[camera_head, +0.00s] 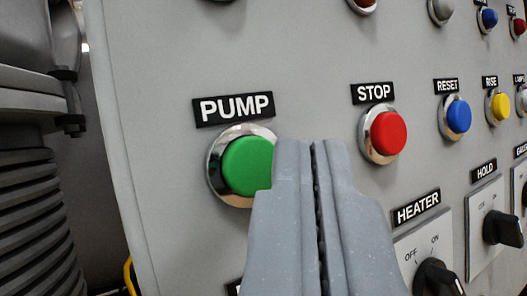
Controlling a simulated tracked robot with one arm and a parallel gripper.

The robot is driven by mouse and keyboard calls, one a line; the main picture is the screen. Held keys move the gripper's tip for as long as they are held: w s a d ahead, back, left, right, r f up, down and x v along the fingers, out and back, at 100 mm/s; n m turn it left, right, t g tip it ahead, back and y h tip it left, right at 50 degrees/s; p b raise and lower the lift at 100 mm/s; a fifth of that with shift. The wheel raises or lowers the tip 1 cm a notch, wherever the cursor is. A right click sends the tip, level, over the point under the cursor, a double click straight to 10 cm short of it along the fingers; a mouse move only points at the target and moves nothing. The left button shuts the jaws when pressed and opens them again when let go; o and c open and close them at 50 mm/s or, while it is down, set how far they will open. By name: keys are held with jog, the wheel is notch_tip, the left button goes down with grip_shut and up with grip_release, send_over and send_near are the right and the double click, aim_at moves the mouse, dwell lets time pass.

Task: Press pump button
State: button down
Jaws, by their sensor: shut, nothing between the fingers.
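The pump button (246,166) is a green round push button in a chrome ring, under a black PUMP label (233,108) on the grey control panel (150,150). My gripper (314,146) is shut and empty, its two grey fingers side by side. In the picture its tips lie just right of the green button and overlap the right edge of its ring. I cannot tell whether they touch the button.
A red STOP button (388,133) is right of my fingertips. Further right are a blue RESET button (458,115), a yellow RISE button (500,106) and the black HEATER switch (437,278). Dark ribbed machinery (35,210) stands left of the panel's edge.

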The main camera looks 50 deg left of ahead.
jog(key=shift+a, duration=0.1)
jog(key=shift+a, duration=0.3)
jog(key=shift+a, duration=0.35)
dwell(1.0)
dwell(0.3)
jog(key=shift+s+d, duration=0.2)
jog(key=shift+d, duration=0.55)
jog(key=d, duration=0.1)
jog(key=s+d, duration=0.1)
jog(key=d, duration=0.1)
jog(key=d+p, duration=0.1)
jog(key=shift+s+d, duration=0.25)
jog(key=shift+d, duration=0.1)
